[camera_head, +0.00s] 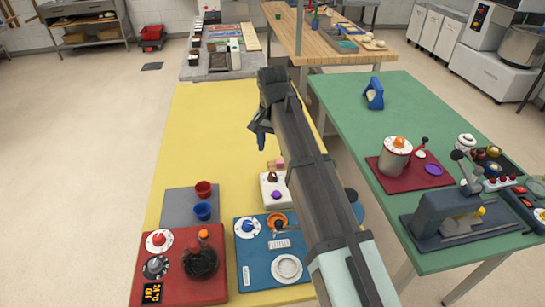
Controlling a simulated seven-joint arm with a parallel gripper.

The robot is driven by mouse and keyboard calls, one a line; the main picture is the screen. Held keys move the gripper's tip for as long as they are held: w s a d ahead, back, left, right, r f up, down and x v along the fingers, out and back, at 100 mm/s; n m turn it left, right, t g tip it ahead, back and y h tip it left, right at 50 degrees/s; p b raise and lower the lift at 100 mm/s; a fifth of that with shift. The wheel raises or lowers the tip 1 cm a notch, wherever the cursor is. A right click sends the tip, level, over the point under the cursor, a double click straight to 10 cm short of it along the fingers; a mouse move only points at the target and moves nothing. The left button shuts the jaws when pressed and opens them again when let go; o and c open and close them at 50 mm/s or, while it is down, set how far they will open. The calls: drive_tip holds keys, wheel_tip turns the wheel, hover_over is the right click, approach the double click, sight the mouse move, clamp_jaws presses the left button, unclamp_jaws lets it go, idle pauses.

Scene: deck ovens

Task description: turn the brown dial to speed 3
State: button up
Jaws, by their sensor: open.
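A small brown knob (272,176), which looks like the brown dial, sits on a white block (269,203) on the yellow table, just left of my arm. A purple knob (277,194) is on the same block, below the brown one. Any speed marks are too small to read, and so is the way the dial points. My gripper (260,131) is open, with nothing visible between its fingers. It hangs in the air over the yellow table, above the brown knob in the picture and apart from it. My arm hides part of the table to the right of the block.
A red panel (208,290) with knobs and a blue panel (250,277) with a dial and plate stand at the near end of the yellow table (205,125). A grey mat (177,205) holds red and blue cups. A green table (350,125) is at right.

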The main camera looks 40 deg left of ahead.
drive_tip(key=shift+r, duration=1.55)
